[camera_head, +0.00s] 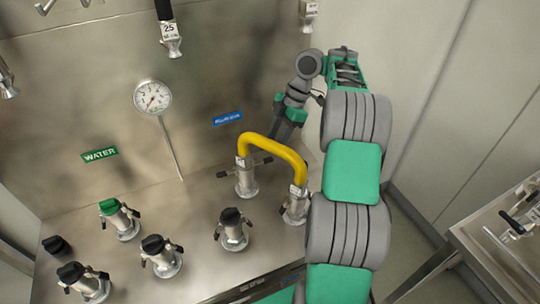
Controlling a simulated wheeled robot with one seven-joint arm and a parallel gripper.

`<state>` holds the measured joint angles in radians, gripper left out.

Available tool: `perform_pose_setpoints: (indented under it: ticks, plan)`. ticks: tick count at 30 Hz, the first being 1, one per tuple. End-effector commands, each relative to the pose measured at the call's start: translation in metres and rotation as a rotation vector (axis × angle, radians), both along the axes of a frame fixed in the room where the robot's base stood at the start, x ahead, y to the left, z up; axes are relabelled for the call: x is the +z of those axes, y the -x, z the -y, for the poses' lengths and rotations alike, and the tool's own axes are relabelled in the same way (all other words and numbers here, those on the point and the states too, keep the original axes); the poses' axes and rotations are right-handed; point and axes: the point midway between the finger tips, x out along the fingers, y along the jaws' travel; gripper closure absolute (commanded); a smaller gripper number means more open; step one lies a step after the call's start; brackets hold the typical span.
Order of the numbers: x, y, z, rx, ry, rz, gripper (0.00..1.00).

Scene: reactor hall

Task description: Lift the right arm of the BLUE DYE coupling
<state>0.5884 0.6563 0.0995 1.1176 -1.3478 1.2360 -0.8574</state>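A blue label (227,118) is on the steel back panel; its lettering is too small to read surely. Below it stands a silver coupling (246,182), with one end of a yellow hose (275,143) on top. Its dark left arm (222,174) sticks out to the left. Its dark right arm (263,160) sticks out to the right, roughly level. My gripper (279,136) is behind the yellow hose, just above and right of the right arm. The hose and the gripper's own body hide part of the fingers. I cannot tell whether they touch the arm.
The hose's other end sits on a second coupling (295,205) beside my arm. Several black-capped couplings and a green-capped one (119,217) stand to the left, near a WATER label (99,154). A gauge (152,97) is on the panel. A steel bench (490,250) stands at right.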

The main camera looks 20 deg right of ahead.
Motion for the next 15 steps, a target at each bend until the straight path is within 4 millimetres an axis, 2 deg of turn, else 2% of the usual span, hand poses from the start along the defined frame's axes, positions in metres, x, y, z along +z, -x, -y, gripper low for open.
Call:
perform_pose_setpoints:
  ticks: [1, 6, 10, 15]
  plan:
    - [-0.019, 0.000, -0.004, 0.000, 0.001, 0.000, 0.60]
    - [-0.047, 0.000, -0.017, 0.000, 0.000, 0.000, 0.60]
    - [-0.056, 0.000, -0.022, 0.000, 0.001, 0.000, 0.60]
    - [-0.055, 0.000, -0.022, 0.001, 0.002, 0.001, 0.60]
